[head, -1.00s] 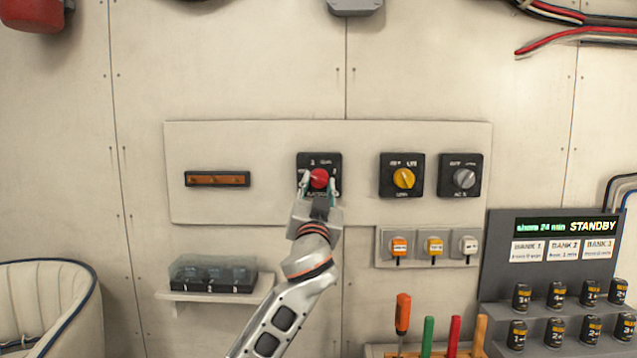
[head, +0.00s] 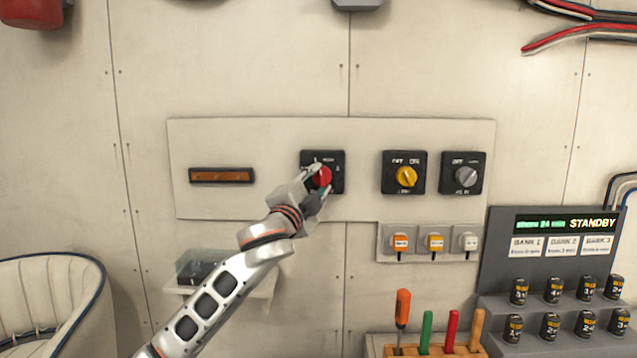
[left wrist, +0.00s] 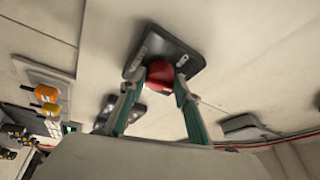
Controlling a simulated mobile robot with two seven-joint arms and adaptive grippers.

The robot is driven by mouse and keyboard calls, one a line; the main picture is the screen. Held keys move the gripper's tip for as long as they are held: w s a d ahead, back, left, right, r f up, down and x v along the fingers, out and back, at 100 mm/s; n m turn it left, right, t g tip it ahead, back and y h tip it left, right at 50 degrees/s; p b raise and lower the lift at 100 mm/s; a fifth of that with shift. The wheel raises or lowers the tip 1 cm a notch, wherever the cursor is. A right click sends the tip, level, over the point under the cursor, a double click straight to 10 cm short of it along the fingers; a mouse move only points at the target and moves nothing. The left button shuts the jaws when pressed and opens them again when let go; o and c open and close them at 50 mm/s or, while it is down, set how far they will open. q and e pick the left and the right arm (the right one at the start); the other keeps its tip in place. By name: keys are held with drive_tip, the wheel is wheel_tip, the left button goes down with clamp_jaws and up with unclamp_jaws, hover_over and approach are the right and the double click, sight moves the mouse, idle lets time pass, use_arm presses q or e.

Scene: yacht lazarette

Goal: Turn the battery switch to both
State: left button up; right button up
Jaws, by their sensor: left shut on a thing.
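The battery switch is a black square plate (head: 337,158) with a round red knob (head: 321,177), on the pale wall panel. My left gripper (head: 317,182) is shut on the red knob, one finger at its upper left and one at its lower right. In the left wrist view the red knob (left wrist: 160,74) sits between the two fingertips (left wrist: 156,82), in front of the dark plate (left wrist: 184,55). The gripper is rolled relative to the plate. The plate's lettering is too small to read, and the fingers hide part of it. My right gripper is not in view.
A yellow-knob switch (head: 405,176) and a grey-knob switch (head: 466,175) are to the right on the same panel (head: 270,140). Small tagged sockets (head: 435,242) sit below them. A clear-lidded box (head: 205,270) on a shelf is behind my arm. Tools (head: 427,331) stand lower right.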

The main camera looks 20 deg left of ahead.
use_arm(q)
drive_tip(key=m+g, duration=0.1)
drive_tip(key=m, duration=0.1)
drive_tip(key=m+h, duration=0.1)
drive_tip(key=m, duration=0.1)
drive_tip(key=shift+a+r+m+g, duration=0.1)
drive_tip(key=shift+r+m+g, duration=0.1)
drive_tip(key=shift+m+g, duration=0.5)
drive_tip(key=shift+m, duration=0.7)
drive_tip(key=o, duration=1.1)
drive_tip(key=shift+s+r, duration=0.1)
drive_tip(key=s+a, duration=0.1)
drive_tip(key=s, duration=1.1)
